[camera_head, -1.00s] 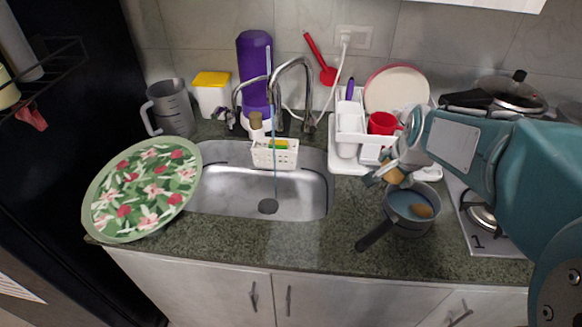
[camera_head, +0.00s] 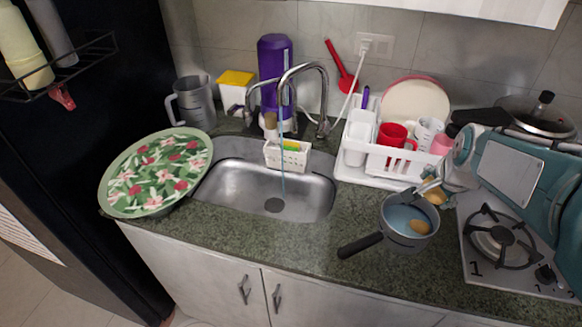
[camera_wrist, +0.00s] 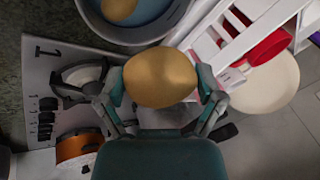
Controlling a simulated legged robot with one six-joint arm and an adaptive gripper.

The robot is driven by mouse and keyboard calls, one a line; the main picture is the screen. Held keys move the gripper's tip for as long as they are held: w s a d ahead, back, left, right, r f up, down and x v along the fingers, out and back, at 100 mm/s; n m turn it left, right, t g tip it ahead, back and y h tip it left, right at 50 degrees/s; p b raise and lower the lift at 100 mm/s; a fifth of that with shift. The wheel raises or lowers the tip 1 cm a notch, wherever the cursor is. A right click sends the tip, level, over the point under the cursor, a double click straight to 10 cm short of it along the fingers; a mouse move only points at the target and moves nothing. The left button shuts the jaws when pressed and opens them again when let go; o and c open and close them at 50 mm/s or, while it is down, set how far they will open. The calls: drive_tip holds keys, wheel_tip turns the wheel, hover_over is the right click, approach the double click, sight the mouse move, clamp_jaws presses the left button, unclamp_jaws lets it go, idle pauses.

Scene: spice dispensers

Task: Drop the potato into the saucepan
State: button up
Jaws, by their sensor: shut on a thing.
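The saucepan (camera_head: 393,238) stands on the counter with its dark handle pointing left; its inside looks bluish. One brown potato (camera_head: 420,227) lies inside it. In the wrist view the saucepan (camera_wrist: 168,31) shows at the top with that potato (camera_wrist: 118,9) in it. My gripper (camera_head: 432,187) is at the saucepan's upper right rim in the head view. It is shut on a second potato (camera_wrist: 160,78), held between both fingertips in the wrist view. There the held potato appears just outside the saucepan's rim. The exact height above the rim cannot be told.
A white dish rack (camera_head: 376,182) with a red mug (camera_head: 393,134) stands behind the saucepan. A stove burner (camera_head: 499,240) is to the right. The sink (camera_head: 235,203) with running water is to the left, beside a floral plate (camera_head: 155,172). Counter left of the saucepan is clear.

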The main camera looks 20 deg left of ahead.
drive_tip(key=shift+a+f, duration=0.25)
drive_tip(key=shift+f, duration=0.1)
drive_tip(key=f, duration=0.4)
drive_tip(key=shift+a, duration=0.4)
drive_tip(key=shift+d+f, duration=0.5)
drive_tip(key=shift+f, duration=0.2)
drive_tip(key=o, duration=0.8)
drive_tip(key=shift+a, duration=0.25)
drive_tip(key=shift+c, duration=0.2)
drive_tip(key=shift+o, duration=0.7)
drive_tip(key=shift+a, duration=0.2)
drive_tip(key=shift+d, duration=0.25)
